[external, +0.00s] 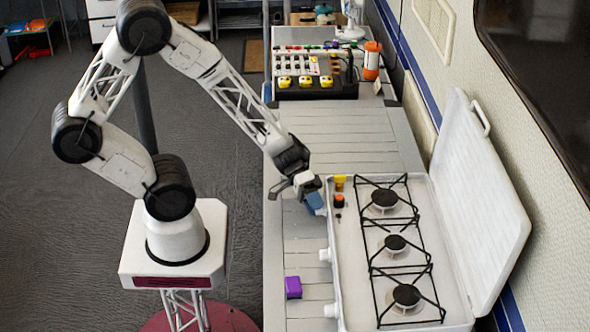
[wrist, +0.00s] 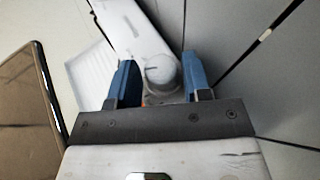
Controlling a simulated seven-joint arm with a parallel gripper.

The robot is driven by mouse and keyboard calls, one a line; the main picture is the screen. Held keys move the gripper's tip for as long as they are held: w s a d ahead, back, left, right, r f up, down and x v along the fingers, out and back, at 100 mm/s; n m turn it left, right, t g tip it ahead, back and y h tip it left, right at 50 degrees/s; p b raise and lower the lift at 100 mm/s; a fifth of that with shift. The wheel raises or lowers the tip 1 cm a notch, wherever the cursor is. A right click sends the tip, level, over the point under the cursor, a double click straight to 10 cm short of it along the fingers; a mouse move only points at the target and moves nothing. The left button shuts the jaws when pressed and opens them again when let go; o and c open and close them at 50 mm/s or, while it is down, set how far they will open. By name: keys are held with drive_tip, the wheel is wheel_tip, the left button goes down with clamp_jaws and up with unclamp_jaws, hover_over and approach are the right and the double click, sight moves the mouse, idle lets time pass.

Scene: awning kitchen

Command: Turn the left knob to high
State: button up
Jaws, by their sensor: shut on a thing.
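The white camping stove (external: 350,290) stands open on the counter, with its knobs along the side facing me. My gripper (external: 318,203) is at the knob farthest up the picture, which it hides in the external view. In the wrist view that left knob (wrist: 160,72) is round and pale, with a dark mark on its face. The blue fingers of my gripper (wrist: 161,78) are on either side of it and shut on it. The exact angle of the knob is hard to tell.
Two other white knobs, the middle one (external: 325,255) and the near one (external: 330,311), stick out beside the purple block (external: 293,287). Small yellow (external: 340,182) and orange (external: 339,200) items sit on the stove's edge. The raised lid (external: 480,200) stands at the right.

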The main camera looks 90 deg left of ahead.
drive_tip(key=shift+f+h, duration=0.1)
drive_tip(key=shift+h, duration=0.4)
drive_tip(key=o, duration=0.7)
drive_tip(key=shift+a, duration=0.1)
drive_tip(key=shift+v, duration=3.8)
drive_tip(key=shift+s, duration=0.1)
